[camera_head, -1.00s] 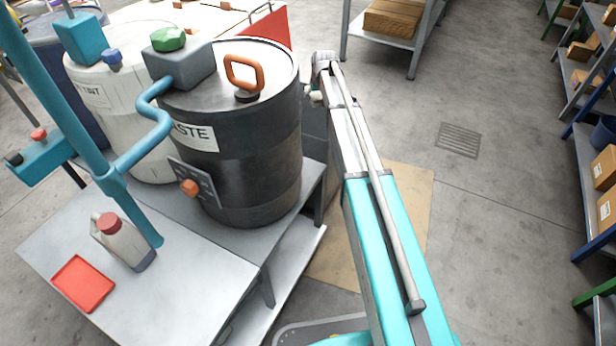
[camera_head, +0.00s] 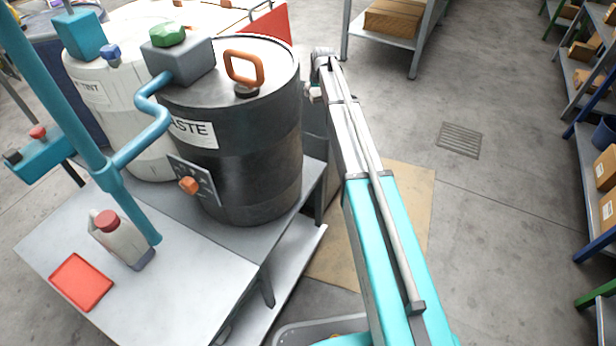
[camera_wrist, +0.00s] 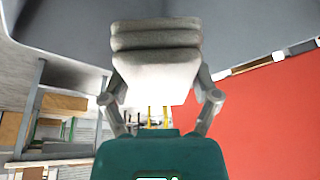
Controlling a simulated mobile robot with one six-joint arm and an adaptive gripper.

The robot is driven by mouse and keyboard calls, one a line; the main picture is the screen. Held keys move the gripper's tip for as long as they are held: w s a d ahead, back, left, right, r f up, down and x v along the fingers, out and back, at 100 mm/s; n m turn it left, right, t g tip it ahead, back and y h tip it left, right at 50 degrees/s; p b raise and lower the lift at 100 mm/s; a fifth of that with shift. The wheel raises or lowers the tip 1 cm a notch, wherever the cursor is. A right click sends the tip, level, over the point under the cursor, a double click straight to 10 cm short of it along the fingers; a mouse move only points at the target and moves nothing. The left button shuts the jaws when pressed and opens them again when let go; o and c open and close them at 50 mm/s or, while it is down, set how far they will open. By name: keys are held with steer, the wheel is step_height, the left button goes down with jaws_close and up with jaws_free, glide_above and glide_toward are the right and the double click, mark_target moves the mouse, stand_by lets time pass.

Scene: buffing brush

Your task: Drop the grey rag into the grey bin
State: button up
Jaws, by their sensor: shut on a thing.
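In the wrist view my gripper (camera_wrist: 160,88) is shut on the grey rag (camera_wrist: 156,52), a pale grey folded bundle between its two fingers. Smooth dark grey surfaces (camera_wrist: 60,40) lie beyond the rag at the top of that view; they may be the grey bin, but I cannot tell how far off they are. In the head view my arm reaches away past the black drum, and the gripper and rag are mostly hidden at its far end. A grey upright surface (camera_head: 316,135) shows between drum and arm, possibly the bin's side.
The black waste drum (camera_head: 250,150) stands on a grey bench (camera_head: 190,290) left of my arm. A white drum (camera_head: 105,110), a jug (camera_head: 122,245) and a red tray (camera_head: 81,282) are farther left. Shelves (camera_head: 590,190) line the right; the floor between is open.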

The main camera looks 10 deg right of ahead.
steer(key=shift+f+b, duration=2.25)
steer(key=shift+f, duration=0.2)
steer(key=o, duration=0.8)
steer(key=shift+s, duration=0.1)
